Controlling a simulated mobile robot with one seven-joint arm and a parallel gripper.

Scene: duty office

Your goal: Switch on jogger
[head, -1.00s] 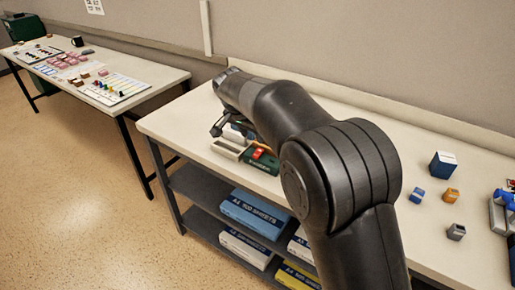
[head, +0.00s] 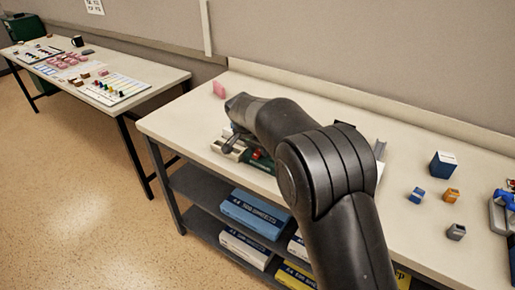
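A dark green machine (head: 263,165) with a red part on its front sits near the front edge of the middle table; I take it to be the jogger. Pale trays or blocks (head: 229,151) are at its left. My arm covers most of its top and back, so I cannot tell how its switch is set. My gripper (head: 232,144) is low over the machine's left side, pointing down. Only part of a dark finger shows, so its opening and any contact are hidden.
A blue box (head: 443,164) and small blue, orange and grey holders stand at the right. Paper boxes (head: 254,214) fill the shelf below. A second table (head: 150,75) with stationery stands at the left.

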